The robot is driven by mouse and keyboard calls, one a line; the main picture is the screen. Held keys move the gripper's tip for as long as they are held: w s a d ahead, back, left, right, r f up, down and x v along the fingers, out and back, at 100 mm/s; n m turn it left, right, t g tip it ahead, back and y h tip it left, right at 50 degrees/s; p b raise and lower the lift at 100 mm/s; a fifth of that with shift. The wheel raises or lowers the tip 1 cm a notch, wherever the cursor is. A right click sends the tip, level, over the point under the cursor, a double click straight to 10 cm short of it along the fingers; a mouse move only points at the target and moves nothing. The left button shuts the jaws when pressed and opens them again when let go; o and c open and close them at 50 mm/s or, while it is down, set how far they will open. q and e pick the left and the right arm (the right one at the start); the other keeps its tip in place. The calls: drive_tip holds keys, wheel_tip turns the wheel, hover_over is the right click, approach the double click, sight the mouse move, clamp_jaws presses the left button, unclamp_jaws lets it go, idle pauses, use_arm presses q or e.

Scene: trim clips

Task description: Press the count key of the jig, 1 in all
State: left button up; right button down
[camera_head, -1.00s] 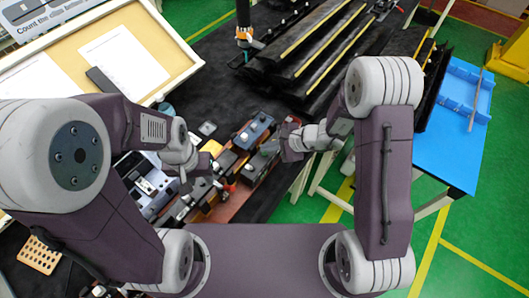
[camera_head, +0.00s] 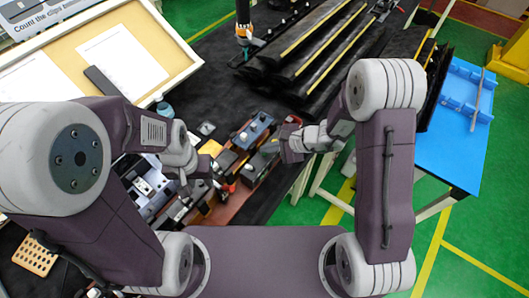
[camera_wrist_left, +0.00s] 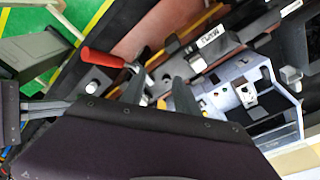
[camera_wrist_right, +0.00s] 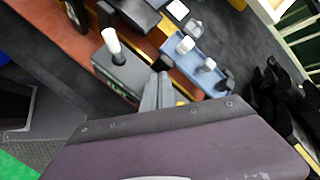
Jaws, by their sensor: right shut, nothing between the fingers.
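The jig is a brown-red base (camera_head: 228,207) carrying several modules, on the dark bench. It has a red-handled clamp (camera_wrist_left: 102,58), a dark box with a white-topped post (camera_wrist_right: 111,41) and a blue block with knobs (camera_wrist_right: 196,67). A pale housing with small buttons (camera_wrist_left: 240,92) lies beside it. I cannot tell which part is the count key. My left gripper (camera_head: 187,186) is open over the left part of the jig; its parted fingers show in the left wrist view (camera_wrist_left: 158,92). My right gripper (camera_head: 268,148) is shut and empty beside the dark box and blue block (camera_wrist_right: 157,88).
A framed board with papers (camera_head: 120,60) stands at the upper left. Long black trim pieces (camera_head: 310,50) lie at the back of the bench. A blue table (camera_head: 450,150) stands at the right. A perforated tan block (camera_head: 37,255) is at the lower left.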

sight(267, 155)
use_arm(q)
drive_tip(key=shift+f+b, duration=0.4)
drive_tip(key=shift+f, duration=0.05)
use_arm(e)
drive_tip(key=shift+f, duration=0.3)
use_arm(q)
drive_tip(key=shift+r, duration=0.1)
use_arm(e)
drive_tip(key=shift+r, duration=0.15)
use_arm(q)
drive_tip(key=shift+r+p, duration=0.4)
drive_tip(key=shift+p, duration=0.05)
use_arm(e)
drive_tip(key=shift+r, duration=0.75)
